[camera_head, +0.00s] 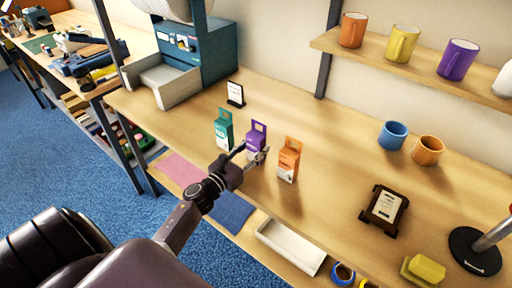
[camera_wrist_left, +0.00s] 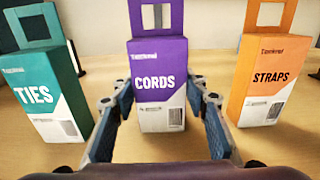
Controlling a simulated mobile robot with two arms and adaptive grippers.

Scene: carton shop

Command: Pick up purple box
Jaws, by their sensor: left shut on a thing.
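The purple box (camera_head: 256,134) stands upright on the wooden workbench (camera_head: 325,200), between a teal box (camera_head: 223,130) and an orange box (camera_head: 289,158). My left gripper (camera_head: 252,154) reaches it from the front and is shut on it. In the left wrist view the purple box (camera_wrist_left: 160,75) reads CORDS, with a white lower corner and a hang tab on top. The gripper's fingers (camera_wrist_left: 158,108) lie on its left and right sides, low down. The box appears to rest on the bench. My right gripper is not in view.
The teal TIES box (camera_wrist_left: 45,90) and the orange STRAPS box (camera_wrist_left: 265,80) stand close on either side. A small framed card (camera_head: 235,94) stands behind. Blue (camera_head: 392,135) and orange (camera_head: 427,150) mugs and a plaque (camera_head: 384,210) are to the right.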

